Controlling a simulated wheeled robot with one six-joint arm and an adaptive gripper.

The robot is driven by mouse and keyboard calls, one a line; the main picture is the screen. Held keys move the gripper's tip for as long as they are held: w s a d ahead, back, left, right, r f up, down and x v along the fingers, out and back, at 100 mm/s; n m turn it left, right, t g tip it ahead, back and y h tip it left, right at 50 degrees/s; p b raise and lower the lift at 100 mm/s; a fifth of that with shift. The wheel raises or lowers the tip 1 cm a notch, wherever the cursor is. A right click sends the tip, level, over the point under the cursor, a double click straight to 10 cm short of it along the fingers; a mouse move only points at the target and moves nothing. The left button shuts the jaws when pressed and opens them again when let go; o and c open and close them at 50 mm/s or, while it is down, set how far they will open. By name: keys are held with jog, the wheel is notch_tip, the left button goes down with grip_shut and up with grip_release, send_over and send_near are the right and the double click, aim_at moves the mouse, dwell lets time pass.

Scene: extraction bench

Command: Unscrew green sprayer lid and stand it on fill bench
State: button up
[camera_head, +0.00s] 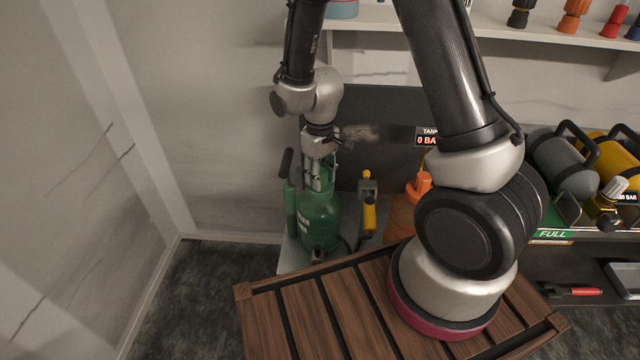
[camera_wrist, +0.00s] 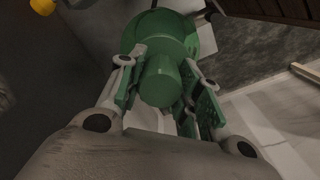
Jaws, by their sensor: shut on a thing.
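The green sprayer (camera_head: 319,222) stands upright on the grey bench (camera_head: 292,262), left of centre in the head view. Its green body also shows in the wrist view (camera_wrist: 160,28), behind the lid. My gripper (camera_head: 320,180) points down above the sprayer. In the wrist view my gripper (camera_wrist: 160,88) has a finger on each side of the round green lid (camera_wrist: 160,80) and is shut on it. I cannot tell whether the lid is still threaded on the neck. The fingers partly hide the neck in the head view.
A yellow-handled tool (camera_head: 369,214) stands right of the sprayer, with an orange sprayer (camera_head: 417,187) beyond it. A display (camera_head: 427,139) reads 0 BAR. A shelf (camera_head: 480,27) runs above.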

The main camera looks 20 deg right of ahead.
jog(key=n, duration=0.9)
jog(key=o, duration=1.2)
